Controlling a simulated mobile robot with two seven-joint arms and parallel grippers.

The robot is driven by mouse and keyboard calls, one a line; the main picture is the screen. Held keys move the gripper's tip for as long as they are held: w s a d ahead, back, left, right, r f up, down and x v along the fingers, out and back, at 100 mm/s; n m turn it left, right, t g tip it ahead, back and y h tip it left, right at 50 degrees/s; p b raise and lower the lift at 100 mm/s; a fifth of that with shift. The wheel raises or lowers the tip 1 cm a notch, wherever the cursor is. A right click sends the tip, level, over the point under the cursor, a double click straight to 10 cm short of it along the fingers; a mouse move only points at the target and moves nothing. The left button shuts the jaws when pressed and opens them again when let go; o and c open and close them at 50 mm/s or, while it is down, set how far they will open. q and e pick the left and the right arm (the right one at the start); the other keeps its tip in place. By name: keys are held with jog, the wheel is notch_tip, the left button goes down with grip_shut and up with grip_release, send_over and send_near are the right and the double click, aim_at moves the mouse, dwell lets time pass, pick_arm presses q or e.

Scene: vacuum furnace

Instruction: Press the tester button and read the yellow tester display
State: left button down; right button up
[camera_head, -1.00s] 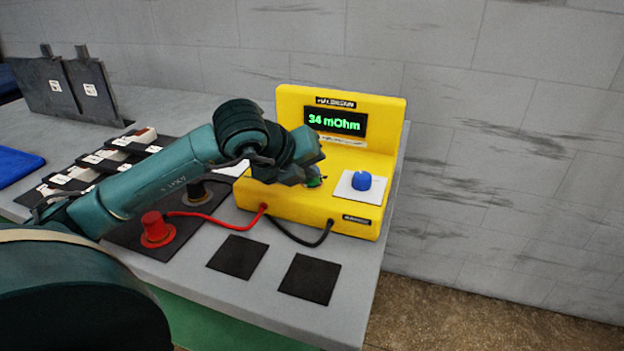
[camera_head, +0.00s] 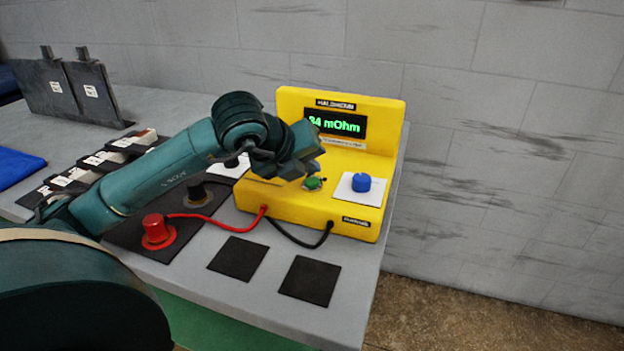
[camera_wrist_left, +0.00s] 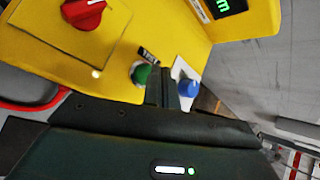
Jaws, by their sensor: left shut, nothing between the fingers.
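The yellow tester (camera_head: 340,212) stands at the back right of the bench. Its display (camera_head: 338,122) shows green text reading 34 mOhm, with its left edge partly covered by my gripper. The green tester button (camera_head: 314,184) is uncovered and also shows in the left wrist view (camera_wrist_left: 141,73). A blue knob (camera_head: 361,182) sits on a white plate right of it. My left gripper (camera_head: 306,162) is shut and empty, just above and behind the button, apart from it. In the left wrist view its fingers (camera_wrist_left: 168,88) lie between button and blue knob. My right gripper is not in view.
A red terminal (camera_head: 157,230) and a black one (camera_head: 195,192) stand on a dark mat with leads to the tester. Two dark squares (camera_head: 310,280) lie in front. A red knob (camera_wrist_left: 84,13) shows in the wrist view. Dark plates (camera_head: 92,88) stand at the left.

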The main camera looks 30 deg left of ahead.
aim_at(308, 184)
pick_arm(q)
jog(key=shift+r+p, duration=1.6)
jog(key=shift+r, duration=1)
jog(key=shift+f, duration=0.1)
